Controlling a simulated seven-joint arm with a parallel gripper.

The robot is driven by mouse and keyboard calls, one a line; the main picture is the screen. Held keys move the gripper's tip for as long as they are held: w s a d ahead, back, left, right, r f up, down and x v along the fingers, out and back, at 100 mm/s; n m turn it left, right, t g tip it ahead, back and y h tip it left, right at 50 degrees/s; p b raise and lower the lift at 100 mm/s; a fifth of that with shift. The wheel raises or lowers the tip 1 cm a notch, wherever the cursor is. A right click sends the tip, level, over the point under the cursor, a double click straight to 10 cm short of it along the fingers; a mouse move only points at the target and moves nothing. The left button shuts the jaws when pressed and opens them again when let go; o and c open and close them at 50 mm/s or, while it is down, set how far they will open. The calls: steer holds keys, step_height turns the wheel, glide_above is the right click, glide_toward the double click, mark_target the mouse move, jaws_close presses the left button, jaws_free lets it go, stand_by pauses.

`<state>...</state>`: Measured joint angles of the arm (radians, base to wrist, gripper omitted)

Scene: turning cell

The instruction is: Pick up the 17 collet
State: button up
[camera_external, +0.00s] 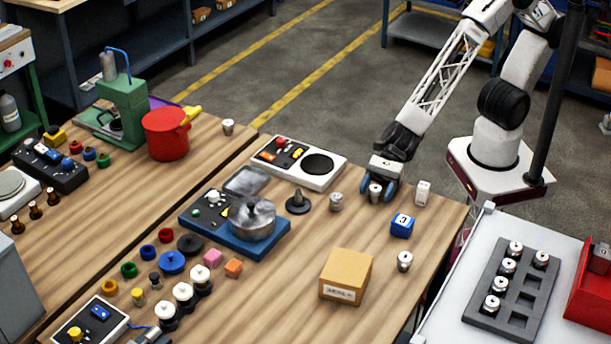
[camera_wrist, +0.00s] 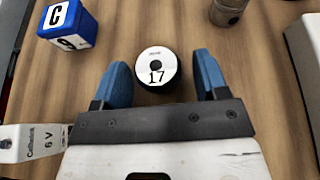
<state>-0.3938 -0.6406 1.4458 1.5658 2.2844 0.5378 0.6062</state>
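The 17 collet (camera_wrist: 156,66) is a small round metal piece with a white top, a dark centre hole and the number 17. It stands upright on the wooden table. My gripper (camera_wrist: 166,80) is open, with one blue finger on each side of the collet and gaps between. In the external view, my gripper (camera_external: 377,190) is low over the table's right part, around the collet (camera_external: 375,192). Whether the fingertips touch the table cannot be told.
A blue-and-white lettered cube (camera_wrist: 68,22) and a white block (camera_wrist: 32,143) marked 6 V are close on the left. Another metal collet (camera_wrist: 229,10) stands beyond. One more collet (camera_external: 404,261) is near a cardboard box (camera_external: 345,275). A grey rack (camera_external: 540,284) holds several collets.

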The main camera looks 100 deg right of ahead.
mark_target(377, 186)
steer(key=c, duration=0.9)
steer(key=shift+r, duration=0.1)
steer(key=shift+r, duration=0.75)
step_height(377, 186, up, 2)
steer(key=s+d+r, duration=0.1)
steer(key=s+d, duration=0.6)
steer(key=s, duration=0.7)
steer(key=shift+d+r, duration=0.2)
steer(key=shift+s, duration=0.1)
